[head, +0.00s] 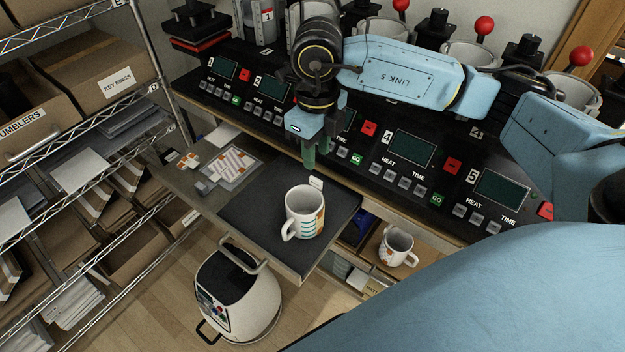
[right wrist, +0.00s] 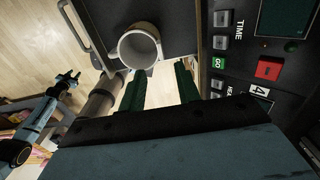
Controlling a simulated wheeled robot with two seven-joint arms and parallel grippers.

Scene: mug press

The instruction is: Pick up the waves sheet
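A white mug (head: 304,212) stands upright on the dark mat (head: 258,208) of the pull-out tray, with teal wavy lines and an orange patch on its side. It also shows in the right wrist view (right wrist: 139,46). A small white tab (head: 316,182) shows at its far rim; I cannot tell whether it belongs to a sheet. A sheet with an orange zigzag print (head: 229,165) lies on the tray's left part. No separate waves sheet can be made out. My right gripper (head: 310,162) is open above and behind the mug; its green fingers (right wrist: 160,88) look empty.
The black press panel (head: 400,150) with buttons runs close behind my right gripper. A second mug (head: 396,247) stands lower, right of the tray. A wire shelf (head: 70,120) with boxes fills the left.

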